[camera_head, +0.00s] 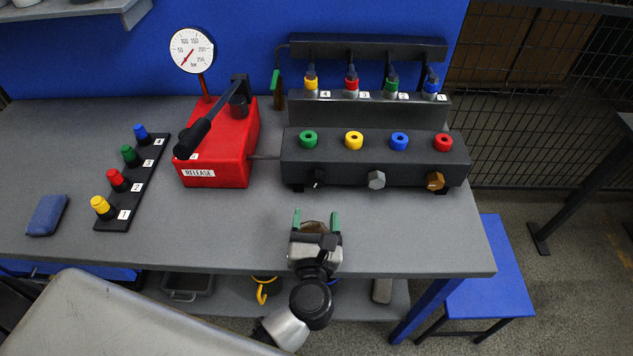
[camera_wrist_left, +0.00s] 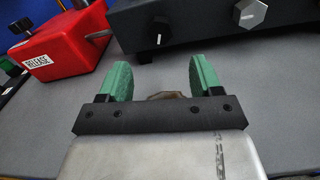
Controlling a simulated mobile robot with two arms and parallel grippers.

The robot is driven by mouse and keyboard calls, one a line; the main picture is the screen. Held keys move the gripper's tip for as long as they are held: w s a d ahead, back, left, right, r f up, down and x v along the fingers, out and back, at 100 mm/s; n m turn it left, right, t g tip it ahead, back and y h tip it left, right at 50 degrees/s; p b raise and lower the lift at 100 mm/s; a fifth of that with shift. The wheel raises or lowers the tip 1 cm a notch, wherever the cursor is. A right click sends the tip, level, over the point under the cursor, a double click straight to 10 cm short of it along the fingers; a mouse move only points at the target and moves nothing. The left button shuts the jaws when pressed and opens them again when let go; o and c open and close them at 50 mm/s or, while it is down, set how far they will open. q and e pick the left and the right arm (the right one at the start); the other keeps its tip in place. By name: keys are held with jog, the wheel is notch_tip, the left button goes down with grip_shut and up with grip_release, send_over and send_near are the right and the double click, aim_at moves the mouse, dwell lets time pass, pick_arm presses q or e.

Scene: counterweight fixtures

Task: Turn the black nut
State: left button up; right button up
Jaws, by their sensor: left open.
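The black nut (camera_head: 318,178) sits on the lower front face of the dark manifold block (camera_head: 375,150), at its left end. In the left wrist view the black nut (camera_wrist_left: 160,27) is small and dark against the dark block. My left gripper (camera_head: 316,216) is open, with its green fingers pointing towards the block. It is in front of the black nut and apart from it, over the front part of the table. The open fingers also show in the left wrist view (camera_wrist_left: 161,78), with the nut beyond the gap between them. My right gripper is not in view.
A silver nut (camera_head: 377,180) and a bronze nut (camera_head: 435,181) sit right of the black one. The red pump (camera_head: 222,145) with its black lever stands to the left. A rack (camera_head: 135,180) with coloured plugs and a blue pad (camera_head: 47,214) lie further left.

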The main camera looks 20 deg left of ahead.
aim_at(317, 183)
pick_arm(q)
jog(key=p+x, duration=0.1)
jog(key=x, duration=0.8)
jog(key=shift+w+a+p, duration=0.1)
jog(key=shift+w+p, duration=0.05)
jog(key=shift+p, duration=0.25)
jog(key=shift+c, duration=0.3)
jog(key=c, duration=0.9)
jog(key=shift+o, duration=0.2)
